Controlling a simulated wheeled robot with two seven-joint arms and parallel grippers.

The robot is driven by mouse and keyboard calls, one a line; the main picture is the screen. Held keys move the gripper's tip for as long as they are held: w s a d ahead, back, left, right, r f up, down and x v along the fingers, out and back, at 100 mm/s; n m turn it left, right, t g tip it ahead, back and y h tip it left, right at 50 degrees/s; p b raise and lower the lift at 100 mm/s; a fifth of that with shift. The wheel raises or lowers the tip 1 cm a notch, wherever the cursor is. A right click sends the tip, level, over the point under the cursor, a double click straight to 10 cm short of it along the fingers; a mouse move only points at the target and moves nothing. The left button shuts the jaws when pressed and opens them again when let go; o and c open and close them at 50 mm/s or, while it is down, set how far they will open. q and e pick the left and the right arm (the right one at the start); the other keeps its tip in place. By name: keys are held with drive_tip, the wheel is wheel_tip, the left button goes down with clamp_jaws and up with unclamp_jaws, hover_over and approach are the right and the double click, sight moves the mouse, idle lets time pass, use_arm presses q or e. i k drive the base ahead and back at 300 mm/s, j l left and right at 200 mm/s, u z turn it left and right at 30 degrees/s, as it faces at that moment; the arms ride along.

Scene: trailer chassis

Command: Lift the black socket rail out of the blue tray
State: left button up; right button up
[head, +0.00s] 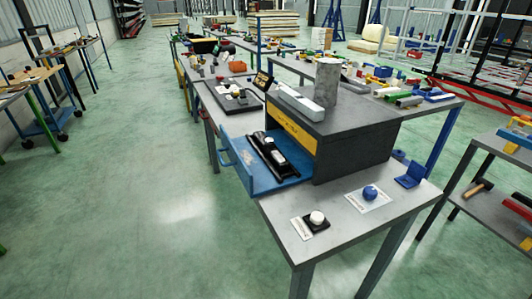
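The blue tray (240,173) is a drawer-like tray pulled out to the left from a dark grey box (352,140) on the near table. The black socket rail (262,146) lies in the tray, lengthwise from back to front. White pieces show on or beside it, too small to tell apart. Neither of my grippers is in view.
The table (285,225) has a white-topped black item (316,219), a blue ball (370,192) and a blue bracket (411,176). Open green floor (150,200) lies to the left.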

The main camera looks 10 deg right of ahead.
sight(281, 164)
drive_tip(key=i+j+z, duration=0.65)
drive_tip(key=z, duration=0.15)
drive_tip(key=i+j+z, duration=0.25)
drive_tip(key=j, duration=0.15)
drive_tip(key=j+z, duration=0.25)
drive_tip(key=i+j+z, duration=0.1)
drive_tip(key=j+z, duration=0.15)
drive_tip(key=j, duration=0.25)
drive_tip(key=j+z, duration=0.3)
drive_tip(key=i+j, duration=0.05)
